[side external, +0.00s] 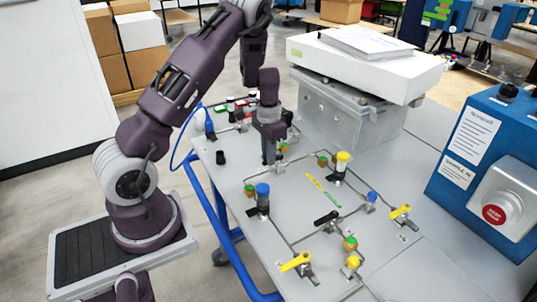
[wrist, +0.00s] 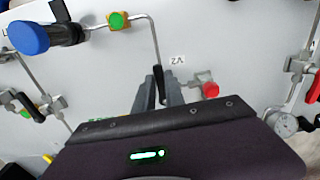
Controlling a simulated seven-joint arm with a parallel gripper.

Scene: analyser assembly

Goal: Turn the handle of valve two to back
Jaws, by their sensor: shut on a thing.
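My gripper (side external: 268,160) points down at the back left part of the grey panel in the side view. In the wrist view its fingers (wrist: 158,100) are shut on the black handle of valve two (wrist: 160,82). A label (wrist: 177,60), upside down here and reading like V2, lies on the panel just right of the handle. The handle's outer end shows between the fingers and points up in the wrist picture. In the side view my gripper covers the handle.
A blue-capped cylinder (side external: 262,198) and a yellow-capped one (side external: 342,165) stand on the panel. Yellow handles (side external: 296,262) and a black handle (side external: 326,218) sit nearer the front. A grey box (side external: 345,108) stands behind.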

